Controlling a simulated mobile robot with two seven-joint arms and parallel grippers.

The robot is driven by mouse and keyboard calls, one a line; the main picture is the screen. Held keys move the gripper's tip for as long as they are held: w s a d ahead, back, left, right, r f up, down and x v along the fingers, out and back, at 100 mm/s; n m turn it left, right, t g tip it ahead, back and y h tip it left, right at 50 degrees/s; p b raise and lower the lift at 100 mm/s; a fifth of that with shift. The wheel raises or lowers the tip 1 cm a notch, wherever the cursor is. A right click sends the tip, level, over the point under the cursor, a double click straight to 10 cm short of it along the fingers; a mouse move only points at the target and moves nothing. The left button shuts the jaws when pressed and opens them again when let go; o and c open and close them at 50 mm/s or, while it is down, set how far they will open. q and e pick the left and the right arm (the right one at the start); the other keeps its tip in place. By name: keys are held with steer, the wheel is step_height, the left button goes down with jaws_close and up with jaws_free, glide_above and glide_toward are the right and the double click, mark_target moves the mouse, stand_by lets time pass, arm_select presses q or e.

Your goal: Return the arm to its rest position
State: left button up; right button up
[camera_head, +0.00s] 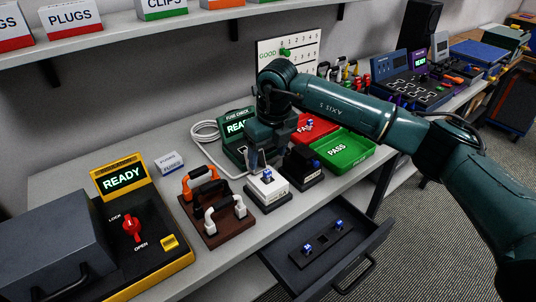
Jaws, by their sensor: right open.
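My right arm (345,103) reaches in from the right over the bench. Its right gripper (258,166) points down above the white block (268,188), in front of the green-and-black READY tester (236,124). The gripper looks open, with nothing seen between its fingers. A small blue part (267,175) sits on top of the white block, close below the fingers; I cannot tell whether they touch. My left gripper is not in view.
A black block (303,168), a green PASS tray (343,150) and a red tray (312,130) stand close on the right. A brown rack (214,228) with handles stands left. An open drawer (290,274) juts out in front. A yellow-edged READY station (176,262) is far left.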

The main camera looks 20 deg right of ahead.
steer(key=shift+r+p, duration=0.85)
steer(key=shift+r, duration=0.9)
steer(key=shift+f, duration=0.1)
